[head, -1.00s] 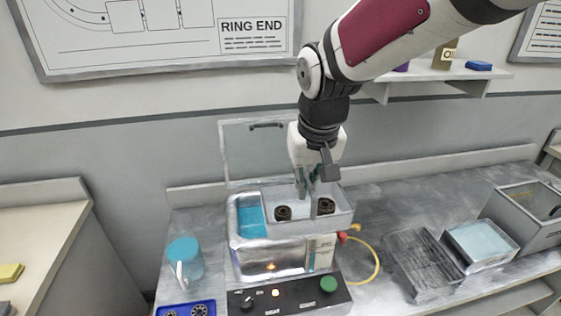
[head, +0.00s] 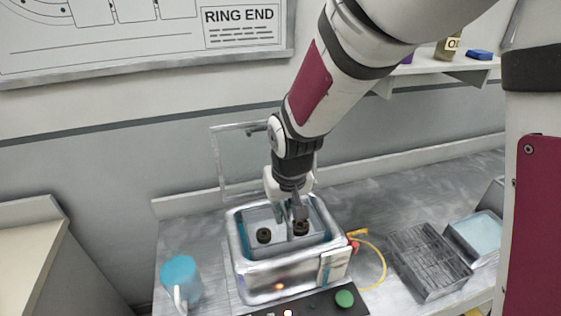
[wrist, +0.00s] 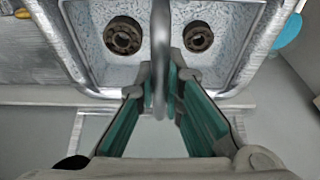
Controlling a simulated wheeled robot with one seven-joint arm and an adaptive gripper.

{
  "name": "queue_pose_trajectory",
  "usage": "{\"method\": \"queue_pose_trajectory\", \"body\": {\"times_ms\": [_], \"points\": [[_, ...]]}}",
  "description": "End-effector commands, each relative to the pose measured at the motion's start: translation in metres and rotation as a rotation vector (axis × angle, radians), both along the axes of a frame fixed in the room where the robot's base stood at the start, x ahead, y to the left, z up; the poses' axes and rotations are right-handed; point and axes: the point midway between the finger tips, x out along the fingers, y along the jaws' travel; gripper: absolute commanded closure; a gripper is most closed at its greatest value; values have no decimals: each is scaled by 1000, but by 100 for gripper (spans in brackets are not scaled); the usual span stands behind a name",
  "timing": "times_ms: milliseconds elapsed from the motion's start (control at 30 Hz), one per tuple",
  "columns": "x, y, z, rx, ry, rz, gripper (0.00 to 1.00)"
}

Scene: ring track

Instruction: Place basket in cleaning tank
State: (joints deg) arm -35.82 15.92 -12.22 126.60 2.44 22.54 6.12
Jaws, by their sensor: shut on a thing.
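The cleaning tank (head: 285,285) is a silver box with an open top, and its raised lid frame stands behind it. The grey basket (head: 262,222) is inside the tank's opening, with its walls within the tank rim. Two dark round parts (head: 264,235) lie in the basket; they also show in the wrist view (wrist: 123,37). My gripper (head: 292,220) is shut on the basket's handle (wrist: 160,50), which runs between its green-padded fingers. Whether the basket touches the tank bottom is hidden.
A blue-lidded jug (head: 181,283) stands left of the tank. A wire rack (head: 428,262) and a tray with pale blue contents (head: 474,240) are at the right. A yellow hose (head: 375,250) curls beside the tank. The control panel has a green button (head: 345,299).

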Motion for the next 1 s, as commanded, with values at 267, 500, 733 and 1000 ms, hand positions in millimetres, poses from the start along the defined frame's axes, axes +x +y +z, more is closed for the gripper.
{"method": "queue_pose_trajectory", "body": {"times_ms": [267,500,733,1000], "points": [[1,1,-29,1,-2,0,100],[0,-1,-59,-1,1,-1,100],[1,1,-67,2,-3,0,100],[0,0,-70,1,0,0,86]]}}
